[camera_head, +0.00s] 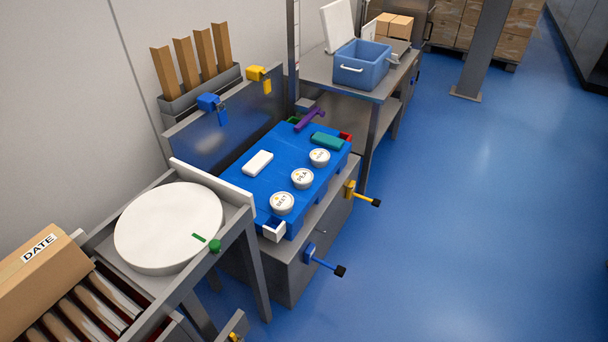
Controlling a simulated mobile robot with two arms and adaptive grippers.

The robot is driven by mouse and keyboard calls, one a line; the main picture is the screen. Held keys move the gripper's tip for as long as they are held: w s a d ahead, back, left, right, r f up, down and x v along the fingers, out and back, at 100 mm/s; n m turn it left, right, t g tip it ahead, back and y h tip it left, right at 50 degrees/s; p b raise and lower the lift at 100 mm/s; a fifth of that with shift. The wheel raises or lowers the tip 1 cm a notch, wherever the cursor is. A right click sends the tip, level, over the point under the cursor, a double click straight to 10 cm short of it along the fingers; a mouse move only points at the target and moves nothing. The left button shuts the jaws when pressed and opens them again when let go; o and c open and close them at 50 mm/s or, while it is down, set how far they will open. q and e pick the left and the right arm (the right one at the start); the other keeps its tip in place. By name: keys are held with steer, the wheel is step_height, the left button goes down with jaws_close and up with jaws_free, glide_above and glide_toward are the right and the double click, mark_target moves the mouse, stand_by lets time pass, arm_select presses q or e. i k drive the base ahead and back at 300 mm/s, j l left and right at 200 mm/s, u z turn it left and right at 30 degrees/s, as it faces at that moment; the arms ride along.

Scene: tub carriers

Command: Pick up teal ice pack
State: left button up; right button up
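The teal ice pack (327,141) lies flat near the far right end of the blue work surface (252,191) on a grey metal stand. A round white-lidded tub (319,157) sits just in front of it, and a red corner piece (345,137) is close to its right. Two more lidded tubs, the middle one (302,178) and the near one (282,203), stand along the front side. A white block (258,163) lies to the left. Neither of my grippers is in view.
Yellow (367,198) and blue (324,262) levers with black knobs stick out from the stand's front. A white turntable (168,228) is at left, a blue cooler (361,65) on a table behind. The floor at right is clear.

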mark_target(322, 139)
steer(key=i+l+z, duration=0.65)
steer(key=i+z, duration=0.6)
steer(key=i, duration=0.9)
steer(key=i+u, duration=0.15)
steer(key=i, duration=0.3)
steer(key=i+l+u, duration=0.15)
steer(key=i, duration=0.25)
steer(key=i+l+u, duration=0.1)
steer(key=i+u, duration=0.15)
steer(key=u, duration=0.2)
steer(key=i+l+u, duration=0.15)
steer(key=u, duration=0.3)
steer(key=i+l+u, duration=0.45)
steer(key=l+u, duration=0.2)
steer(key=u, duration=0.25)
steer(key=i, duration=0.05)
